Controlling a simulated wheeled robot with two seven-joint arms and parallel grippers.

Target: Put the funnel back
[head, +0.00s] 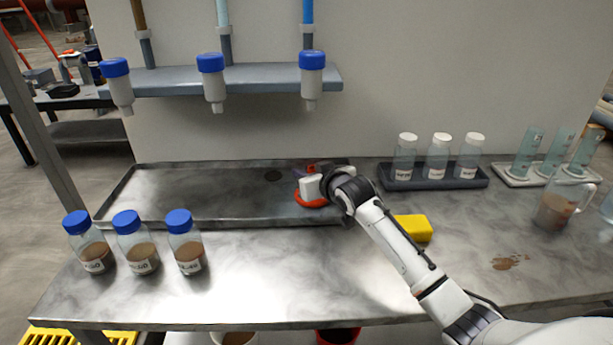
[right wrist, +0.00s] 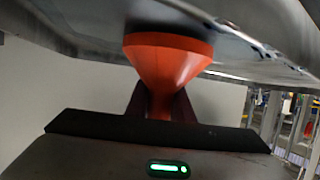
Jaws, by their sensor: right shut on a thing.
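The orange funnel (head: 309,203) is at the right end of the shallow metal tray, mostly hidden by my right gripper (head: 312,186) in the head view. In the right wrist view, the funnel (right wrist: 168,62) has its wide rim against or very close to the grey metal surface. Its narrow stem is between the dark fingers of my right gripper (right wrist: 160,103), which is shut on it. I cannot tell whether the rim fully touches the tray. My left gripper is not in view.
The metal tray (head: 165,207) has a dark drain. Several blue-capped bottles (head: 140,254) stand front left. A shelf (head: 262,77) with blue-capped units hangs behind. A yellow sponge (head: 413,228) lies beside my right arm. White-capped bottles (head: 437,160), cylinders (head: 527,153) and a jug (head: 557,207) stand right.

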